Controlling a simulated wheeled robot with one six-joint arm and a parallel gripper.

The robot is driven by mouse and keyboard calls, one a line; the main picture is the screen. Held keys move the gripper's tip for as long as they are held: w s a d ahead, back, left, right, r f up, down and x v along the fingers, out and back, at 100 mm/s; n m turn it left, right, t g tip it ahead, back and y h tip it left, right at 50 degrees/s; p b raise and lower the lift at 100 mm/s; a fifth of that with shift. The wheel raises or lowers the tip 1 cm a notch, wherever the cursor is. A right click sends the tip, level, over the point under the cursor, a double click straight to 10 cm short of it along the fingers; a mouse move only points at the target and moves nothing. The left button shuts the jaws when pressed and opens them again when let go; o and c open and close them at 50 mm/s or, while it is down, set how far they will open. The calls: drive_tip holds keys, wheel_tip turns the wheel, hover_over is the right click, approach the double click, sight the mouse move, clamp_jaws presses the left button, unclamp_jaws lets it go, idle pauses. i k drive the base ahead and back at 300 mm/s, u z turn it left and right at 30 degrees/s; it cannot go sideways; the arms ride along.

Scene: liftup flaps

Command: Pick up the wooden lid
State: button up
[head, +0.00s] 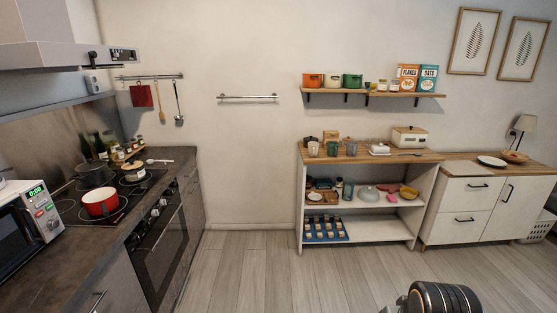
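I cannot make out for certain which thing is the wooden lid; it is too small or hidden at this distance. A small tan wooden-looking block (331,134) stands at the back of the shelf unit's wooden top. A pale lidded pot (134,174) stands on the stove, and its lid's material is unclear. A cream lidded box (410,136) stands on the right of the wooden top. A dark ribbed round part of my own arm shows at the bottom right edge. My gripper's fingers are not in view.
The counter at left holds a red pot (101,203), a dark pot (95,173) and a microwave (30,217). The open shelf unit (303,215) holds cups, dishes and a blue tray (326,238). A white cabinet (466,210) adjoins it. The middle floor (245,265) is clear.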

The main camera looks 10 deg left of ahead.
sight(131, 165)
drive_tip(key=u, duration=0.25)
drive_tip(key=i, duration=2.3)
drive_tip(key=u, duration=1.2)
drive_tip(key=i, duration=1.65)
drive_tip(key=u, duration=1.6)
drive_tip(key=i, duration=0.85)
drive_tip(key=u, duration=0.35)
